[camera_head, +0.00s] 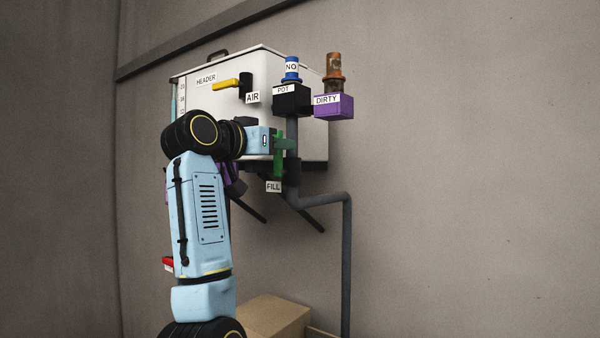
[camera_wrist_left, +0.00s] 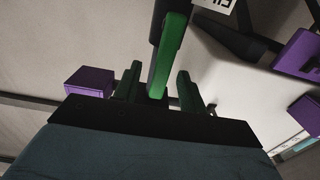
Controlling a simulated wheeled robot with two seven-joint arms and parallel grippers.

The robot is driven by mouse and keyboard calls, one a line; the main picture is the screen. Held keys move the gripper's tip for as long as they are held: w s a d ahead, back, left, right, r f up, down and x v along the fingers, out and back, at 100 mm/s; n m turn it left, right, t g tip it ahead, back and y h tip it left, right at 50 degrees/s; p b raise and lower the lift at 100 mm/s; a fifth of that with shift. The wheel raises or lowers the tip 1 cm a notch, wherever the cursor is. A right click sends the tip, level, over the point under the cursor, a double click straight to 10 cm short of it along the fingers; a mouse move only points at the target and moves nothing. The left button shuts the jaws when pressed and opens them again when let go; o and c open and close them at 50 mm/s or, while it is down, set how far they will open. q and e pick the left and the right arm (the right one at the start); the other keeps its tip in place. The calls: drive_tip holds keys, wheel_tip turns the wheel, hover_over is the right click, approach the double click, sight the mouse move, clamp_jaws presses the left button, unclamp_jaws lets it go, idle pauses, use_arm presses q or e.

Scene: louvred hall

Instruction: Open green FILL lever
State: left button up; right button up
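The green FILL lever (camera_head: 279,160) hangs upright on the pipe below the white header tank, above the FILL label (camera_head: 273,187). In the left wrist view the lever (camera_wrist_left: 172,45) reaches down between two darker green fingers. My left gripper (camera_head: 287,143) is at the lever in the head view and hides part of it. In the left wrist view the left gripper (camera_wrist_left: 158,78) is open, with a finger on each side of the lever's end and gaps visible. My right gripper is not in view.
The white tank (camera_head: 215,95) carries a yellow AIR lever (camera_head: 226,84). A black POT box (camera_head: 292,101) and a purple DIRTY box (camera_head: 335,107) stand to the right. A grey pipe (camera_head: 347,260) runs down the wall. A cardboard box (camera_head: 272,316) is below.

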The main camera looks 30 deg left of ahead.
use_arm(q)
drive_tip(key=s+a+b, duration=0.1)
drive_tip(key=s+b, duration=0.2)
drive_tip(key=s, duration=0.4)
idle(0.5)
drive_tip(key=s+a+b, duration=0.2)
drive_tip(key=s, duration=1.1)
drive_tip(key=shift+s, duration=0.15)
idle(1.3)
